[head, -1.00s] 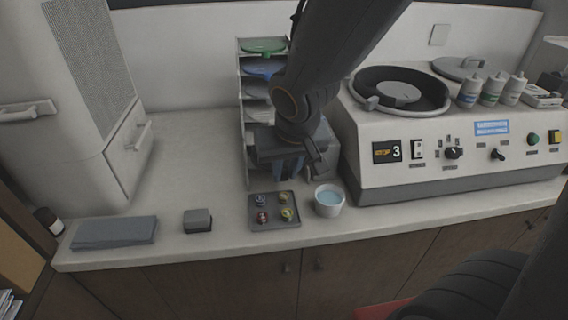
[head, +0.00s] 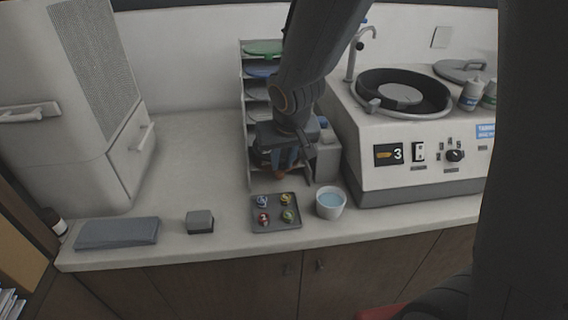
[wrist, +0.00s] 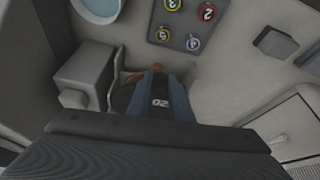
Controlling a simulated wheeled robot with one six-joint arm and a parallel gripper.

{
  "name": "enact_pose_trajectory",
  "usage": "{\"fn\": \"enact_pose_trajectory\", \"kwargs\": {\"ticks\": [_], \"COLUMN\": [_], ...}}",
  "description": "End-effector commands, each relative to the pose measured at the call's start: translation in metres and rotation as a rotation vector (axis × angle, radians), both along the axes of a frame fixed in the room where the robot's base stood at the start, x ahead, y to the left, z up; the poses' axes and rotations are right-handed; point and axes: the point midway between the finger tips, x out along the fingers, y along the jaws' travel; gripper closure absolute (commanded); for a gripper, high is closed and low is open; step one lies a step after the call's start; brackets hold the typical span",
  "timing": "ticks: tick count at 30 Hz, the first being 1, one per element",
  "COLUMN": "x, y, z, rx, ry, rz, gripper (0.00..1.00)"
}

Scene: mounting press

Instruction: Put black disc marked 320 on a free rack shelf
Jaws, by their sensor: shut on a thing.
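My gripper (head: 283,162) is at the front of the lower part of the rack (head: 244,150). In the wrist view its blue fingers (wrist: 158,97) are shut on the black disc (wrist: 160,103), and "20" of its marking shows between them. Most of the disc is hidden by the gripper. In the rack, a green disc (head: 262,47) lies on the top shelf, a blue disc (head: 262,71) below it, and greyish discs (head: 257,93) lower still. The lowest shelves are mostly hidden behind my gripper, so I cannot tell whether the disc rests on one.
A tray (head: 275,213) with several numbered rings and a bowl of bluish liquid (head: 330,203) stand in front of the rack. A grey box (head: 326,160) and the polishing machine (head: 400,170) are close on the right. The counter left of the rack is clear.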

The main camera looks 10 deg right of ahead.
Motion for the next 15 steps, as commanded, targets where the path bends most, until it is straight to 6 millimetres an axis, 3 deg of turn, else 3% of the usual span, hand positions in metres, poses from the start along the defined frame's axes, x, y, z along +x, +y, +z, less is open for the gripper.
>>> {"fn": "enact_pose_trajectory", "kwargs": {"ticks": [15], "x": [0.047], "y": [0.0], "z": [0.001], "rx": [-0.001], "ry": [0.001], "rz": [0.0], "gripper": [1.0]}}
